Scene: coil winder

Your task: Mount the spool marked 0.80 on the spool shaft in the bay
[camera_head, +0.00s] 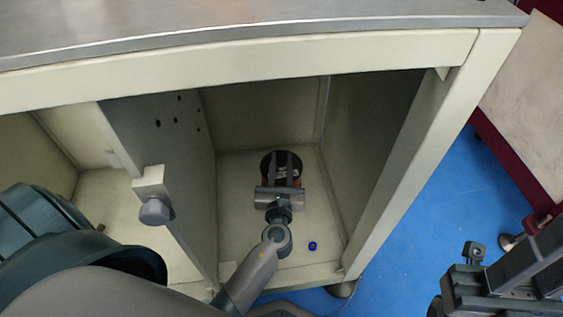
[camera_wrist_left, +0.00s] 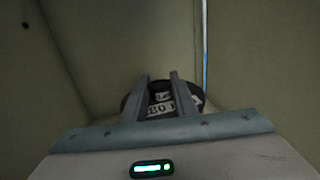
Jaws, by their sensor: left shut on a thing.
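A spool (camera_head: 267,162) with a dark round flange and copper-coloured winding is inside the open bay, near its back wall. My left gripper (camera_head: 282,160) reaches into the bay from the front and is shut on the spool. In the left wrist view the spool (camera_wrist_left: 191,94) sits between the two fingers of the left gripper (camera_wrist_left: 160,82). A white label with dark print shows on it, but the fingers partly cover it and I cannot read it surely. I cannot make out the spool shaft. My right gripper (camera_head: 470,275) is at the lower right, outside the cabinet; its jaws are unclear.
The bay lies between a perforated partition (camera_head: 165,145) on the left and a side wall (camera_head: 375,125) on the right. A grey knob (camera_head: 155,211) sticks out at the partition's front. A small blue object (camera_head: 312,246) lies on the bay floor (camera_head: 315,215). The worktop (camera_head: 240,28) overhangs above.

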